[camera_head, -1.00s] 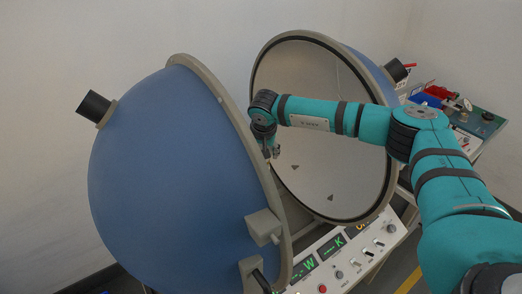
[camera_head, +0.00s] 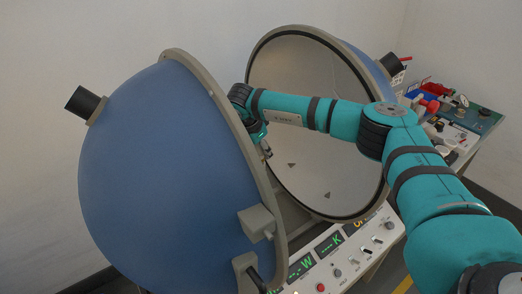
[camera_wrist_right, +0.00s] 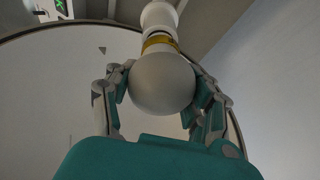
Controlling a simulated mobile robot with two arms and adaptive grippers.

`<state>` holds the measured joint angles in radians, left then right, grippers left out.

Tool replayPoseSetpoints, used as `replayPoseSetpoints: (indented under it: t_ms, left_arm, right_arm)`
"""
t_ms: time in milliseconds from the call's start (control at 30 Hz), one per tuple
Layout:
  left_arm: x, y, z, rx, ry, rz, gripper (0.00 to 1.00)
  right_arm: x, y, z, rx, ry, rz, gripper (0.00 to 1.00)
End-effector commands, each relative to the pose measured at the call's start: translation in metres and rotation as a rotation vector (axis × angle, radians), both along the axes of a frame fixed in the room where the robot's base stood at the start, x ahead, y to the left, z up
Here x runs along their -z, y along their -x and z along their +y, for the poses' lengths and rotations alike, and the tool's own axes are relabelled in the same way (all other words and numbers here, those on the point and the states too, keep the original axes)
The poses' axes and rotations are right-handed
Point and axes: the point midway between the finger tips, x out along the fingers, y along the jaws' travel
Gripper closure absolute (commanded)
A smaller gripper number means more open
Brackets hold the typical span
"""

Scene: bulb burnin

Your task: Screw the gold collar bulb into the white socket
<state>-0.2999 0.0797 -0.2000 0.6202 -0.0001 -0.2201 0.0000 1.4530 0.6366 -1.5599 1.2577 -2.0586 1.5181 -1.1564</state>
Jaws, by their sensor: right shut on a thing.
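In the right wrist view my right gripper (camera_wrist_right: 160,95) is shut on the bulb (camera_wrist_right: 162,82), a frosted round globe between its two fingers. The bulb's gold collar (camera_wrist_right: 160,42) shows just beyond the globe. The white socket (camera_wrist_right: 159,17) is directly past the collar and in line with it. Collar and socket look touching, but I cannot tell how deep the bulb sits. In the head view my right gripper (camera_head: 266,150) is between the two open sphere halves, partly hidden by the blue half's rim; bulb and socket are hidden there. My left gripper is not in view.
The blue half sphere (camera_head: 150,170) stands at left, the white-lined half (camera_head: 310,125) behind my right arm. A control panel (camera_head: 335,250) with green displays lies below. A side table (camera_head: 485,122) with red and blue bins is at right.

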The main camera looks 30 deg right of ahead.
Motion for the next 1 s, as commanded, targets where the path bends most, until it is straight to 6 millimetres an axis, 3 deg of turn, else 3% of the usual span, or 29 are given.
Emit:
replayPoseSetpoints:
  t_ms: [33,300,600,633,833,1000]
  left_arm:
    - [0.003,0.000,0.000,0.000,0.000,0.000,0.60]
    - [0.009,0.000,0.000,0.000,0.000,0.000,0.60]
    - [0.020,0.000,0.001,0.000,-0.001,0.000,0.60]
    - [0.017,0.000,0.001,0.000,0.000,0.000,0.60]
    - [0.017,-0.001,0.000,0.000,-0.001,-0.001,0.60]
    - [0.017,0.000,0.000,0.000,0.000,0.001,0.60]
  right_arm:
    - [-0.002,-0.004,0.012,0.072,-0.017,-0.012,0.82]
    - [-0.002,0.000,0.010,0.630,-0.020,-0.008,0.79]
    - [0.000,0.005,0.008,1.104,-0.015,-0.003,0.78]
    - [-0.002,0.005,0.007,1.092,-0.013,-0.003,0.42]
    - [-0.001,0.006,0.005,1.085,-0.009,-0.002,0.17]
    - [-0.001,0.006,0.004,1.084,-0.008,-0.001,0.17]
